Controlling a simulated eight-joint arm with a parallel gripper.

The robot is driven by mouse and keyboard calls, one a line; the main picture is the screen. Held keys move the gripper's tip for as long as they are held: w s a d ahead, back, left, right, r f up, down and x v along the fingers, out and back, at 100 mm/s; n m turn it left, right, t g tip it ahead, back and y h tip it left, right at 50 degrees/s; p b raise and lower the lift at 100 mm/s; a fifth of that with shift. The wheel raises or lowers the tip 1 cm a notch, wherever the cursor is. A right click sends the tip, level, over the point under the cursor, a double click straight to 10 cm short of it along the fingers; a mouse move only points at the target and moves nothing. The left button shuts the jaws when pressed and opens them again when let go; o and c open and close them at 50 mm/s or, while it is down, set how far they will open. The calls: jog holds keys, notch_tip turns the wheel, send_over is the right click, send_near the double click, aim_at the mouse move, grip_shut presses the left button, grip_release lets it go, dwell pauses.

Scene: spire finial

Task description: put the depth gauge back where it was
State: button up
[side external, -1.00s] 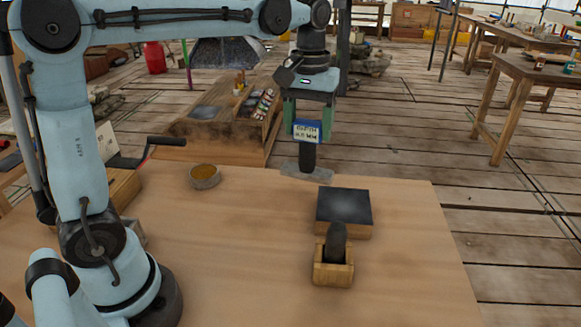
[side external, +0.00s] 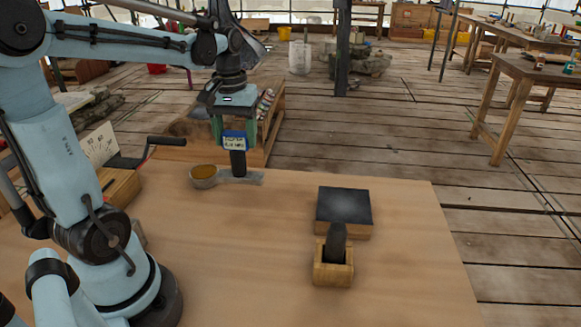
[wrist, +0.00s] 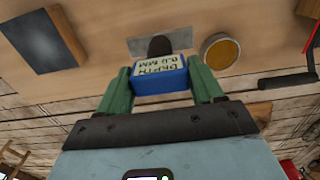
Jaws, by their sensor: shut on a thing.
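The depth gauge (side external: 234,142) has a blue body with a pale "DEPTH" label, a dark round stem and a flat grey foot plate (side external: 247,178). My gripper (side external: 235,130) is shut on its blue body, with a green finger on each side. The gauge is upright at the far left part of the table, just right of the round dish. In the wrist view the gauge (wrist: 160,76) sits between the fingers (wrist: 160,82), and a narrow gap separates its plate from the dish. I cannot tell whether the plate touches the table.
A dish with yellowish contents (side external: 204,178) stands beside the gauge's plate. A dark-topped block (side external: 343,207) and a wooden holder (side external: 333,272) with a dark rounded piece stand right of centre. A crank handle (side external: 167,141) juts out at the left. The table's middle (side external: 260,230) is clear.

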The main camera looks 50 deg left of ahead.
jog(key=a+f, duration=0.3)
jog(key=f, duration=0.3)
jog(key=shift+a, duration=0.1)
dwell(0.4)
jog(key=o, duration=1.2)
jog(key=shift+f, duration=0.1)
jog(key=shift+c, duration=0.2)
notch_tip(320, 180, up, 12)
jog(key=d+f+m+t, duration=0.3)
jog(key=d+m, duration=0.1)
jog(key=d, duration=0.5)
jog(key=s+d+f+m+t, duration=0.1)
jog(key=d+f+m+t, duration=0.3)
jog(key=d, duration=0.5)
jog(key=shift+s+d+f+m, duration=0.2)
jog(key=shift+d+m, duration=0.1)
jog(key=shift+m, duration=0.2)
